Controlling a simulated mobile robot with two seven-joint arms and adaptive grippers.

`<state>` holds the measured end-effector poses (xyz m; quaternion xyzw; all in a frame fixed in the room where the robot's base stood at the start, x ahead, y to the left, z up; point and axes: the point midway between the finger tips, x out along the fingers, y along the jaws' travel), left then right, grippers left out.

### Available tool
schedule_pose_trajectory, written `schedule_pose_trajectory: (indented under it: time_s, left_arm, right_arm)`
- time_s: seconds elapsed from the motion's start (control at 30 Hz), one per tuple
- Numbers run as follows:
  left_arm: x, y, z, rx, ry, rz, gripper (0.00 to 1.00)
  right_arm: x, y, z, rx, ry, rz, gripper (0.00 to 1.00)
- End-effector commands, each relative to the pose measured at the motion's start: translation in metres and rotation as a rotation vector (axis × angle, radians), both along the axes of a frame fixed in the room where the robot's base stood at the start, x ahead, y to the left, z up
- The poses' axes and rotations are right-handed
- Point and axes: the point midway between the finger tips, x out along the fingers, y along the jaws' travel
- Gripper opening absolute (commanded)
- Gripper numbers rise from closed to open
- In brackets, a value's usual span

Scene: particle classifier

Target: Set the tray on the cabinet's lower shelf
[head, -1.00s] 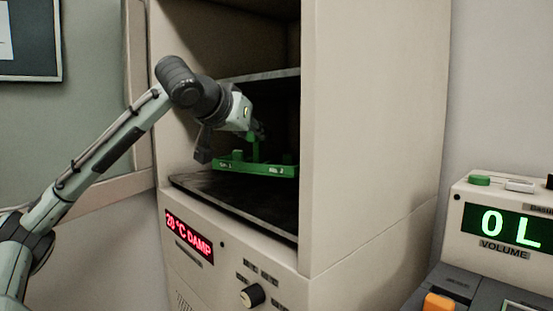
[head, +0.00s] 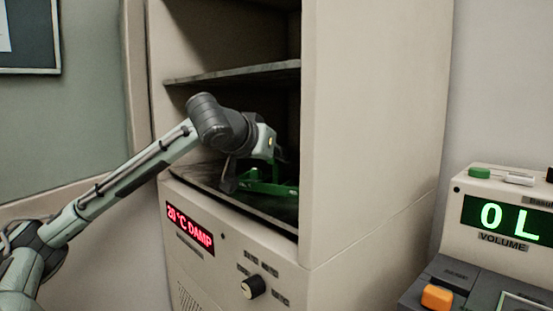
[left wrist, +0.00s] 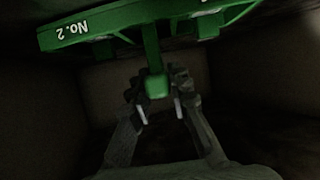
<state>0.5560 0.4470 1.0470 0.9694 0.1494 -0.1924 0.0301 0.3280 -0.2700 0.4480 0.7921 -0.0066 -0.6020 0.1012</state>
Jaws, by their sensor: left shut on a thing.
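The green tray (head: 268,188) is inside the cabinet's lower compartment, low over the dark lower shelf (head: 262,209). I cannot tell whether it touches the shelf. My left gripper reaches in from the left, and the wrist and the cabinet's side wall partly hide the tray in the head view. In the left wrist view, the left gripper (left wrist: 162,98) is shut on the tray's green upright handle. The tray (left wrist: 110,20) also shows there, with a "No.2" label on its edge. My right gripper is not in view.
The upper shelf (head: 235,73) lies above my wrist. The cabinet's side wall (head: 375,130) bounds the opening on the right. A front panel below carries a red "20 °C DAMP" display (head: 190,228) and a knob (head: 253,287). A volume device (head: 500,215) stands at the right.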

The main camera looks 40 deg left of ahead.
Motion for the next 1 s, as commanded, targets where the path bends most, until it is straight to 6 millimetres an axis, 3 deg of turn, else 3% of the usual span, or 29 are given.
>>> schedule_pose_trajectory:
  time_s: [0.13, 0.17, 0.3, 0.67, 0.73, 1.0]
  left_arm:
    - [0.0, 0.0, -0.001, 0.001, -0.003, 0.0, 0.0]
    - [0.0, 0.0, -0.002, 0.0, 0.001, 0.0, 0.2]
    - [0.0, 0.0, -0.002, 0.0, 0.001, 0.0, 0.38]
    - [0.0, 0.0, 0.001, 0.0, 0.001, 0.001, 0.39]
    - [-0.006, -0.002, 0.001, 0.0, -0.001, -0.001, 0.39]
    - [-0.054, -0.017, 0.023, 0.002, -0.005, -0.001, 0.39]
  right_arm:
    - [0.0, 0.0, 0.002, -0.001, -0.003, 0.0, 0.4]
    - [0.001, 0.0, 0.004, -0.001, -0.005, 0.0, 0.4]
    - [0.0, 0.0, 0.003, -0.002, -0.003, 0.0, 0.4]
    - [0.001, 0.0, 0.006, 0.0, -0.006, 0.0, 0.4]
    - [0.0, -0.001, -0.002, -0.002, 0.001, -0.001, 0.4]
    - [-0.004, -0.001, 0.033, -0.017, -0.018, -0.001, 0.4]
